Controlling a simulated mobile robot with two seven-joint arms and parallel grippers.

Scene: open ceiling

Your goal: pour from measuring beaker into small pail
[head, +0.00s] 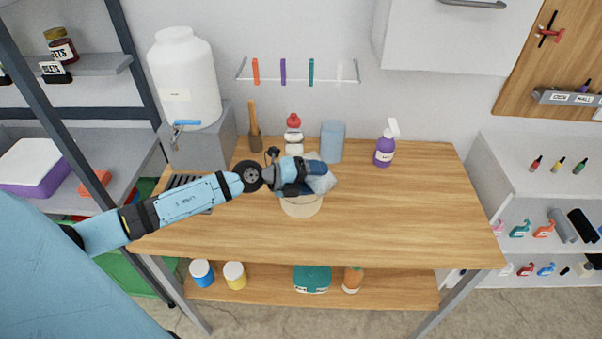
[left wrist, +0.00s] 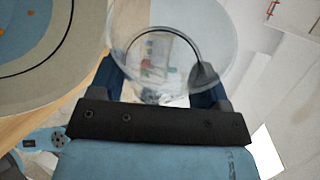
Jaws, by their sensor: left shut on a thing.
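My left gripper (head: 305,176) is shut on the clear measuring beaker (head: 323,180). The beaker looks tilted and is held above the small pail. The pail (head: 301,207) is cream-coloured and stands on the wooden workbench, partly hidden by the gripper and beaker. In the left wrist view the clear round beaker (left wrist: 150,45) sits between the fingers of my left gripper (left wrist: 160,92). The pail (left wrist: 85,62) fills the upper left there, close beside the beaker. I cannot tell whether liquid is leaving the beaker. My right gripper is not in view.
At the bench's back stand a wooden-handled tool (head: 254,128), a red-capped bottle (head: 294,133), a translucent blue container (head: 332,142) and a purple spray bottle (head: 385,148). A white tank (head: 184,80) stands on a grey block at left. The bench's right half (head: 430,205) is clear.

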